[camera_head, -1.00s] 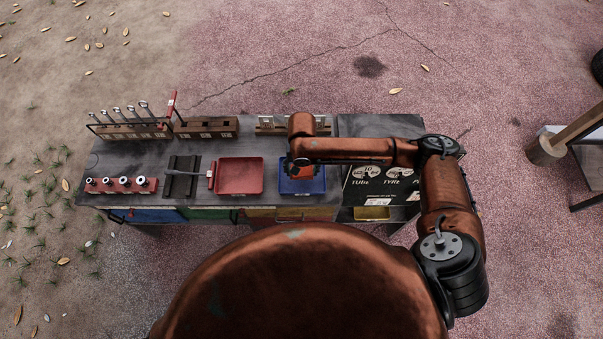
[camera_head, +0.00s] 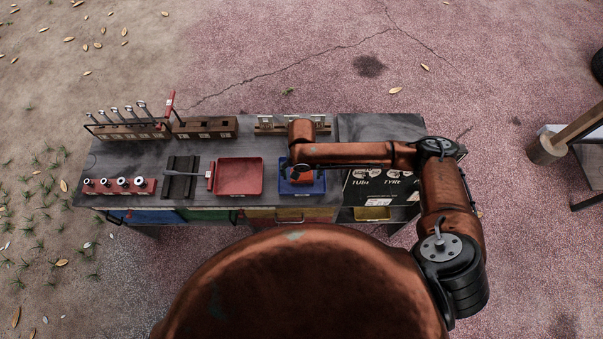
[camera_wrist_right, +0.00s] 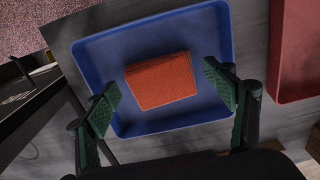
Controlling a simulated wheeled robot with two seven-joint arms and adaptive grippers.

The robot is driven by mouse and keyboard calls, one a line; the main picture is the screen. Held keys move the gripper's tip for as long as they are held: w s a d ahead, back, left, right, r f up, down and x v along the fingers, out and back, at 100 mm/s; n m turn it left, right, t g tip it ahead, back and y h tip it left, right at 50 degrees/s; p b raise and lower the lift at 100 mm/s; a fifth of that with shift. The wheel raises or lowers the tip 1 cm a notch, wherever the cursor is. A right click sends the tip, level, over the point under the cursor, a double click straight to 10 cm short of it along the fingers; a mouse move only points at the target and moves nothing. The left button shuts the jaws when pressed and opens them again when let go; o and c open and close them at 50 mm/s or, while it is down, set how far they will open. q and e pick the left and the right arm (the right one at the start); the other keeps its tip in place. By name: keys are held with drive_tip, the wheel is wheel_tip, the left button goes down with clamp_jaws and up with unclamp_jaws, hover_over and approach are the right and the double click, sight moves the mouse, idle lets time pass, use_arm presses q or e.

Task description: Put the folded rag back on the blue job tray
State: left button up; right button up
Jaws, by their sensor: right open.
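The folded rag (camera_wrist_right: 161,81), orange-red, lies inside the blue job tray (camera_wrist_right: 97,52), on its floor and apart from the walls in the right wrist view. My right gripper (camera_wrist_right: 168,97) is open, its two green-padded fingers spread on either side of the rag without touching it. In the head view the blue tray (camera_head: 317,186) sits on the cart top, partly covered by my right arm. My right gripper (camera_head: 301,174) is over that tray. My left gripper does not show in the head view.
A red tray (camera_head: 239,177) stands just left of the blue tray. A dark holder (camera_head: 180,180), a socket rail (camera_head: 119,186) and a wrench rack (camera_head: 128,128) are further left. Wooden blocks (camera_head: 205,127) line the back edge.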

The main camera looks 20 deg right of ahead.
sight(302, 176)
wheel_tip(302, 176, up, 12)
drive_tip(key=p, duration=0.3)
drive_tip(key=shift+r, duration=0.1)
idle(0.3)
